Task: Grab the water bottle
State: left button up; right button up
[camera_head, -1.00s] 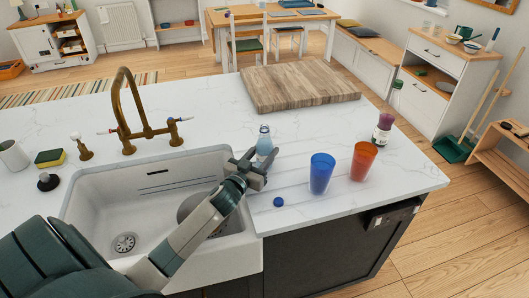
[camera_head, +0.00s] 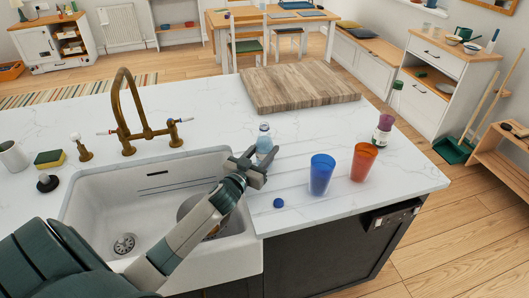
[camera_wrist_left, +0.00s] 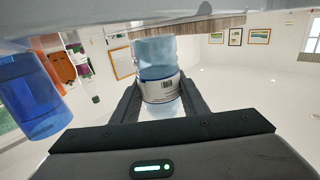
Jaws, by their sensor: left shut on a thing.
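The water bottle (camera_head: 264,138) is clear pale blue with a white label and stands upright on the white counter beside the sink. My left gripper (camera_head: 259,166) has its fingers around the bottle. In the left wrist view the bottle (camera_wrist_left: 157,75) sits between the two dark fingers, and my left gripper (camera_wrist_left: 158,105) is shut on it around the label. In the head view the fingers hide the bottle's lower part. My right gripper is not in view.
A blue cup (camera_head: 320,175) and an orange cup (camera_head: 363,161) stand to the right of the bottle. A small blue cap (camera_head: 278,203) lies in front. The sink (camera_head: 150,205) is at the left, a wooden board (camera_head: 300,86) behind. A dark-labelled bottle (camera_head: 384,125) stands further right.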

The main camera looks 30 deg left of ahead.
aim_at(261, 147)
pick_arm(q)
jog(key=shift+d+r+b, duration=0.1)
jog(key=shift+r+b, duration=0.35)
jog(key=shift+r, duration=1.15)
jog(key=w+d+r+b, duration=0.2)
jog(key=d+r, duration=0.4)
jog(key=d, duration=0.5)
jog(key=shift+w+r+b, duration=0.3)
jog(key=shift+r+b, duration=0.05)
jog(key=shift+b, duration=0.2)
jog(key=shift+d, duration=0.1)
